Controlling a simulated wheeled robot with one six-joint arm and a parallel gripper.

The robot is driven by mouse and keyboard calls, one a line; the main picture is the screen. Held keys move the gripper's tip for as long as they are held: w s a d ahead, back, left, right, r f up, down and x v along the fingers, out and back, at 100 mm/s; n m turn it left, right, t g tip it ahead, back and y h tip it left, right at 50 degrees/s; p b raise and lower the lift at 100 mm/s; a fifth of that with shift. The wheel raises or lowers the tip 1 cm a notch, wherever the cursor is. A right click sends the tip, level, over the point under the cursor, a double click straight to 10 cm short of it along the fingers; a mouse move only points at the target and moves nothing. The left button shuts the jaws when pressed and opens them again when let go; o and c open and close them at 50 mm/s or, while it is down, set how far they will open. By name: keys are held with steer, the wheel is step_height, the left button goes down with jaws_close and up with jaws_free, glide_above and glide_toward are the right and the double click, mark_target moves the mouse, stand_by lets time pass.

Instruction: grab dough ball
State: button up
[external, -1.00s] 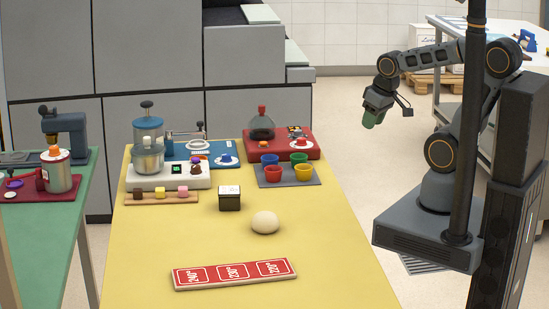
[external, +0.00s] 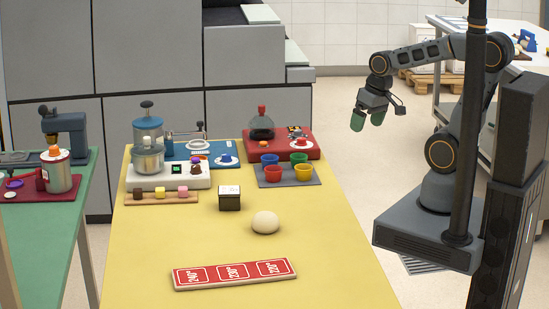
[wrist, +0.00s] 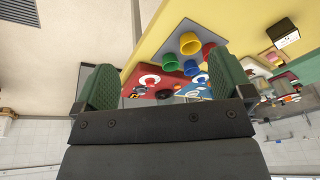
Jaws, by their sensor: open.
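The dough ball (external: 265,222) is a pale, slightly flattened round lump on the yellow table (external: 200,250), right of centre, behind the red number board. It does not show in the wrist view. My gripper (external: 368,119) hangs in the air beyond the table's right edge, well apart from the dough ball, with its green fingers pointing down. It is open and empty. In the wrist view the two green fingers (wrist: 168,88) stand wide apart.
A dark box with a pale top (external: 230,198) stands just behind and left of the dough ball. The red board (external: 234,273) lies in front. Coloured cups (external: 270,173) on a grey mat stand farther back. The table's right front is clear.

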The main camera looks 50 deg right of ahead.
steer(key=w+a+f+m+g+y, duration=0.3)
steer(key=w+a, duration=0.1)
steer(key=a, duration=0.4)
steer(key=w+a+f+m+g+y+b, duration=0.1)
steer(key=w+a+f+m+g+y, duration=0.2)
steer(key=a, duration=0.5)
steer(key=w+a+f+m+g+y, duration=0.3)
steer(key=w+a+f+m+y, duration=0.1)
steer(key=a, duration=0.4)
steer(key=shift+w+a+f+m+b, duration=0.25)
steer(key=shift+w+f+m+b, duration=0.05)
steer(key=shift+w+f+m, duration=0.35)
steer(key=shift+a+f+y, duration=0.15)
steer(key=shift+a+y, duration=0.15)
steer(key=shift+y, duration=0.1)
glide_toward(266, 217)
steer(key=f, duration=0.1)
steer(key=a+f, duration=0.1)
steer(key=shift+s+a+f, duration=0.1)
steer(key=shift+s+f, duration=0.2)
steer(key=shift+f, duration=0.1)
steer(key=shift+w+p+x, duration=0.2)
steer(key=shift+p+x, duration=0.5)
steer(key=shift+x, duration=2.35)
steer(key=shift+c, duration=0.5)
steer(key=c, duration=0.9)
